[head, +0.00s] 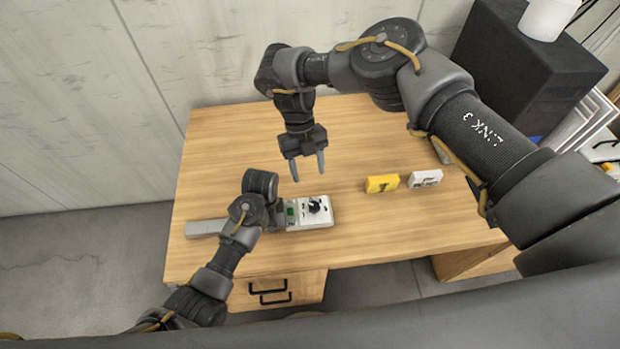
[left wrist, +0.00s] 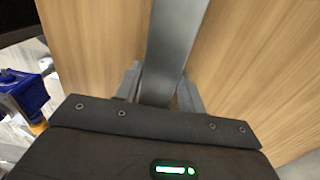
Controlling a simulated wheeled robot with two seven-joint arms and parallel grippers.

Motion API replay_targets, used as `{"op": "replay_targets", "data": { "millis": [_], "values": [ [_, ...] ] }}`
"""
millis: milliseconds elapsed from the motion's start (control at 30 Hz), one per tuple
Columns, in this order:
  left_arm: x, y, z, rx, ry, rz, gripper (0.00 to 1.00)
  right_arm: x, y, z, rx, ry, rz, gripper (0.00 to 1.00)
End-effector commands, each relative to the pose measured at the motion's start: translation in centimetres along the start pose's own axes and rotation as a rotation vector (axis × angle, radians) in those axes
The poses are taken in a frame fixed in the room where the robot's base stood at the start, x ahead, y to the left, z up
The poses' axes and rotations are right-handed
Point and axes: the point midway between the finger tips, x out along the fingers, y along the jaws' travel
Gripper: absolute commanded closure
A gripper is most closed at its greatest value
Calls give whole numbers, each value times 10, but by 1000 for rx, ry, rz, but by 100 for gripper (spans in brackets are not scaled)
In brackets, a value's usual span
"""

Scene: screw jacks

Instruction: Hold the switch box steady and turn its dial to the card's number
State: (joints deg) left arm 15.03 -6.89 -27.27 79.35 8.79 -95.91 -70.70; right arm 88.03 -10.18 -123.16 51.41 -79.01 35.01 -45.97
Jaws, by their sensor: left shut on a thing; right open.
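The switch box (head: 322,220) lies on the wooden table, with a pale face, a black dial (head: 315,206) and a small green patch. A flat grey bar (head: 205,228) runs in line with it to the left; the join is hidden behind my left gripper. In the left wrist view, my left gripper (left wrist: 160,92) is shut on this bar (left wrist: 178,40). My right gripper (head: 308,178) is open and empty, pointing down above and behind the dial. A yellow card (head: 382,184) with a dark mark stands right of the box; its number is too small to read.
A white block (head: 426,179) with dark marks stands right of the yellow card. The wooden table (head: 370,230) is clear between the box and these blocks. A dark cabinet (head: 520,70) carrying a white cup (head: 547,18) stands at the back right. A wall lies behind.

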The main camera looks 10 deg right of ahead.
Motion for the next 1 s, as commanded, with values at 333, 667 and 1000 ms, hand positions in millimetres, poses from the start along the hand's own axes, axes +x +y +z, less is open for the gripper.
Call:
{"op": "replay_targets", "data": {
  "millis": [333, 667, 1000],
  "values": [
    [0, 0, 0, 0, 0, 0, 100, -4, 0, 0, 1, -1, 0, 47],
    [0, 0, 0, 0, 0, 0, 35, -4, 0, 0, 1, -1, 0, 47],
    [-9, -1, 0, 0, 2, -2, 35, -4, 0, 0, 1, -1, 0, 47]
  ]
}}
